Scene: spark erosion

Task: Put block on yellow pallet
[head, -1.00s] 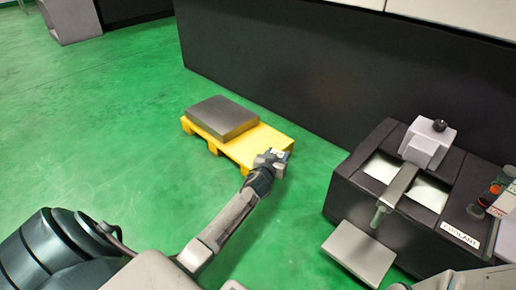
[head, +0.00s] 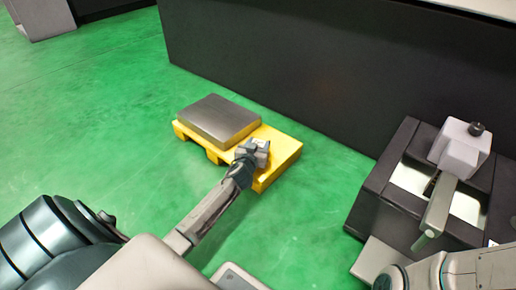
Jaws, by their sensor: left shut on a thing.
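The yellow pallet (head: 284,151) lies on the green floor in the middle of the head view, beside a dark cabinet. A wide, flat grey metal slab (head: 219,119) lies on its left part. My left gripper (head: 254,152) is over the right part of the pallet, shut on a small grey block (head: 262,147). The gripper largely hides the block. I cannot tell whether the block touches the pallet top.
The long dark cabinet (head: 280,70) stands behind the pallet. A dark machine with a grey-white head (head: 460,150) stands at the right, with a light grey plate (head: 377,258) low in front of it. The green floor left of the pallet is clear.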

